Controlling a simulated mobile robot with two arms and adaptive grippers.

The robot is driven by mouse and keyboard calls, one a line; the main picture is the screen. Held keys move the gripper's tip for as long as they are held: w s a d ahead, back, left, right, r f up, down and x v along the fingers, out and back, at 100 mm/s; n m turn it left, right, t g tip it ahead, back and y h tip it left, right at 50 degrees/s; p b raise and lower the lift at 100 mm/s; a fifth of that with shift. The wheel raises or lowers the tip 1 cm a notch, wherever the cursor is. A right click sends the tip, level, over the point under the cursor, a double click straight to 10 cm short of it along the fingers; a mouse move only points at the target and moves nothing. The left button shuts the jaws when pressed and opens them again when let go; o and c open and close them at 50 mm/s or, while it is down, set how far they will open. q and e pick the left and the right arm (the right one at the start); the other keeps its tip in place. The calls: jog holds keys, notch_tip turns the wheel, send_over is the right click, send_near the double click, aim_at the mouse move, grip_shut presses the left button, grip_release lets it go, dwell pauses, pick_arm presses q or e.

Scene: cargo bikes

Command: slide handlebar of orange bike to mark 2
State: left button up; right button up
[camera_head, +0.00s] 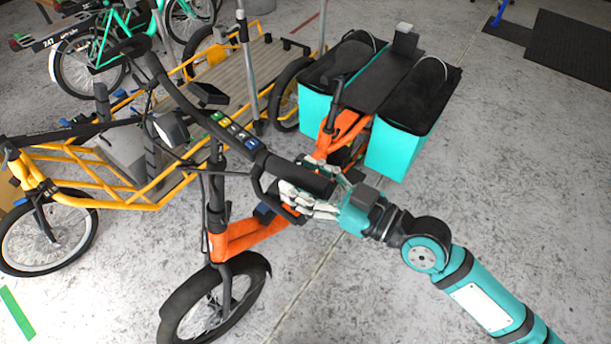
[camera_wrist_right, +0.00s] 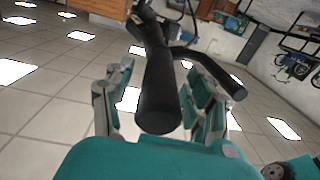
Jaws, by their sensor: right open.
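The orange bike (camera_head: 255,236) stands in the middle of the head view. Its black handlebar (camera_head: 190,98) runs from upper left to lower right. Small coloured marks (camera_head: 233,131) sit in a row along the bar, with a blue one at the right; their numbers are too small to read. My right gripper (camera_head: 308,200) is at the right-hand end of the bar. In the right wrist view the black grip (camera_wrist_right: 160,95) lies between the two open fingers, with space visible beside it. A brake lever (camera_wrist_right: 215,67) passes close to one finger. My left gripper is not in view.
A yellow cargo bike (camera_head: 155,190) stands directly behind and left of the handlebar. Turquoise panniers (camera_head: 398,150) hang on the orange bike's rear. A turquoise bike (camera_head: 112,40) is at the upper left. The floor at the right is clear up to a dark mat (camera_head: 572,50).

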grip_shut()
notch_tip(320, 180, down, 6)
jog(key=s+a+b, duration=0.1)
jog(key=b, duration=0.3)
jog(key=shift+s, duration=0.25)
jog(key=shift+c, duration=0.2)
grip_release()
jog(key=shift+r, duration=0.1)
jog(key=shift+o, duration=0.2)
